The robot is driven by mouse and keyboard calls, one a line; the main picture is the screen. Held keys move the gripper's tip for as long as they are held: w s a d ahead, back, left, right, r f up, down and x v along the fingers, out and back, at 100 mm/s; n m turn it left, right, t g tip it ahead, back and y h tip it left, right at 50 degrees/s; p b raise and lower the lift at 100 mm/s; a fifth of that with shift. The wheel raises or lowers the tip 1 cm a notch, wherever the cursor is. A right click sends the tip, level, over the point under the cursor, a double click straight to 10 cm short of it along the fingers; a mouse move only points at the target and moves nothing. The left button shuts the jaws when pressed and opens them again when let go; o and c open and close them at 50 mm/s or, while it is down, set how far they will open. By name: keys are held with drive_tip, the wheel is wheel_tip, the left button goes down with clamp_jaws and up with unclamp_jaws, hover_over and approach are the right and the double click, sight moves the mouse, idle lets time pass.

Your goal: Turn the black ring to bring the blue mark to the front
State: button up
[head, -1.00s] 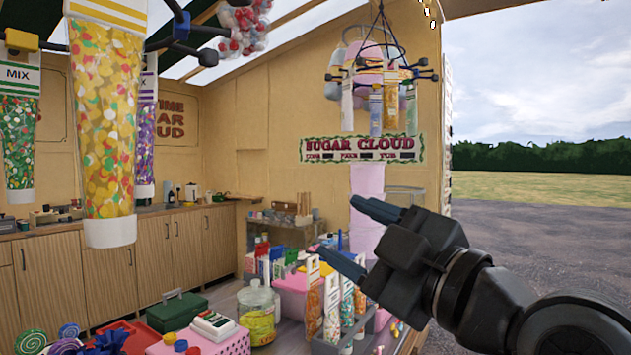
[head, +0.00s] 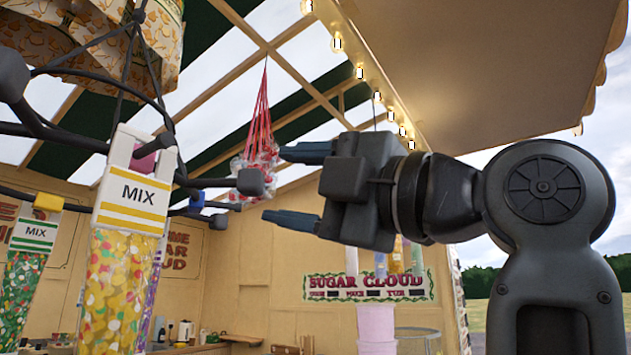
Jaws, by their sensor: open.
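The black ring (head: 95,147) hangs at the left in the head view, with spokes ending in dark knobs. Its blue mark (head: 196,198) is at the right of the ring. A pink mark (head: 150,158) faces the near side, above a yellow sweet bag, and a yellow mark (head: 48,202) is at the left. My gripper (head: 276,185) is open and empty, its two blue-grey fingers pointing left. A dark knob (head: 250,182) lies just left of the gap between the fingertips in the picture. I cannot tell the depth between them.
A yellow sweet bag (head: 122,275) and a green one (head: 30,285) hang below the ring. A red net of balls (head: 258,150) hangs behind my gripper. A SUGAR CLOUD sign (head: 368,287) is on the back wall. Bulbs (head: 360,72) line the roof beam.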

sight(260, 184)
drive_tip(key=shift+p+x, duration=0.4)
drive_tip(key=shift+x, duration=3)
